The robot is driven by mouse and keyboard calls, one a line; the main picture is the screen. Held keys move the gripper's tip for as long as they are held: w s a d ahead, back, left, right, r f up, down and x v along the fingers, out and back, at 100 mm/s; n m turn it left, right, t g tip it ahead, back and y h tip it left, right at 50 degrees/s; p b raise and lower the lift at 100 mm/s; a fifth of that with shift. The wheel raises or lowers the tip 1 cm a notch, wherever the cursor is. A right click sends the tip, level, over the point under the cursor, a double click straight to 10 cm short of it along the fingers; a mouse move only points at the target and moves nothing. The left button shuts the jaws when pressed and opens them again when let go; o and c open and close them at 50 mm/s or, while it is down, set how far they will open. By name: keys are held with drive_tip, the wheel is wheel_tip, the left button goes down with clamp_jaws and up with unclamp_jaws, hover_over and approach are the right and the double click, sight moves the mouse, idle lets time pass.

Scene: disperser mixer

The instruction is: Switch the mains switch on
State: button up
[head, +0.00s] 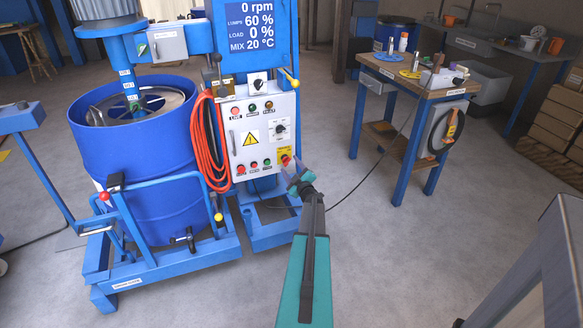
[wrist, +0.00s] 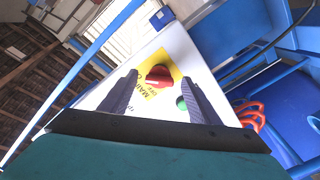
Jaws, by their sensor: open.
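The mains switch is a red knob on a yellow plate, low on the right of the grey control box (head: 262,132). In the head view the switch (head: 285,157) is partly seen just above my gripper (head: 294,178). In the wrist view the red knob (wrist: 158,74) lies between and beyond my two dark fingers, with part of the word "MAIN" readable on the yellow plate (wrist: 168,67). My gripper is open and empty, facing the panel. I cannot tell whether it touches the knob, or the switch's position.
A green button (wrist: 182,103) is beside the right finger. Orange hose (head: 205,140) hangs on the box's left side, by the blue drum (head: 135,175). A display (head: 250,30) reads 0 rpm. A wooden-topped table (head: 420,85) stands right; the floor between is mostly clear.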

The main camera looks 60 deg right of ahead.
drive_tip(key=b+v, duration=0.1)
drive_tip(key=v, duration=1.2)
drive_tip(key=shift+a, duration=0.2)
drive_tip(key=shift+s, duration=0.1)
idle(0.4)
drive_tip(key=w+a+f+m+g+y+p, duration=0.15)
drive_tip(key=w+a+f+g, duration=0.35)
drive_tip(key=a+f, duration=0.55)
drive_tip(key=w+a+f+m+g+y+p, duration=0.15)
drive_tip(key=w+a+f, duration=0.5)
drive_tip(key=a, duration=0.75)
drive_tip(key=s+a+f+g+y, duration=0.2)
drive_tip(key=a+f, duration=0.1)
drive_tip(key=a, duration=0.6)
drive_tip(key=s+a+f+g+y, duration=0.2)
drive_tip(key=s+a+f+g, duration=0.15)
drive_tip(key=a, duration=0.55)
drive_tip(key=s+a+g+y+p, duration=0.1)
drive_tip(key=s+a+g, duration=0.3)
drive_tip(key=s+a, duration=0.6)
drive_tip(key=s+a+r+n+g+y+p, duration=0.1)
drive_tip(key=s+a+g, duration=0.3)
drive_tip(key=s+a, duration=0.6)
drive_tip(key=a+y, duration=0.1)
drive_tip(key=a, duration=0.5)
drive_tip(key=shift+a+y+p, duration=0.2)
drive_tip(key=shift+y+p, duration=0.1)
